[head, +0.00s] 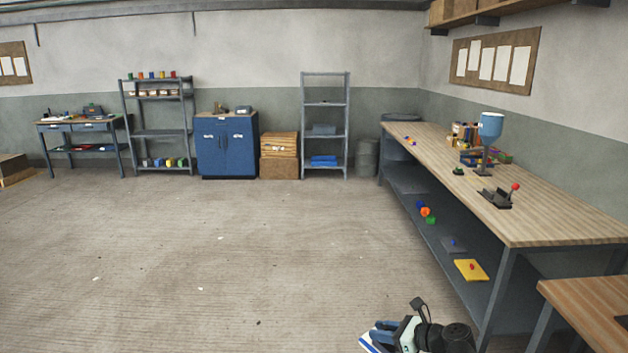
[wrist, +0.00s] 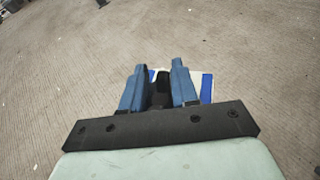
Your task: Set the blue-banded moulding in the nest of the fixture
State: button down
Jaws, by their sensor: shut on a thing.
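My gripper (head: 384,331) is at the bottom of the head view, over the open floor left of the long bench. In the wrist view its two blue fingers (wrist: 159,72) are shut on a white moulding with blue bands (wrist: 207,88). The moulding also shows at the bottom edge of the head view (head: 369,344), partly cut off and partly covered by the fingers. A dark device with a red knob (head: 497,198) stands on the long bench; I cannot tell whether it is the fixture. No nest can be made out.
The long wooden bench (head: 540,221) runs along the right wall, with a blue-topped dispenser (head: 490,126) and bins at its back. Its lower shelf holds a yellow plate (head: 471,270). A second wooden table (head: 590,310) is at the lower right. The floor (head: 200,250) is largely clear.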

jog(key=shift+s+a, duration=0.35)
jog(key=shift+a, duration=0.25)
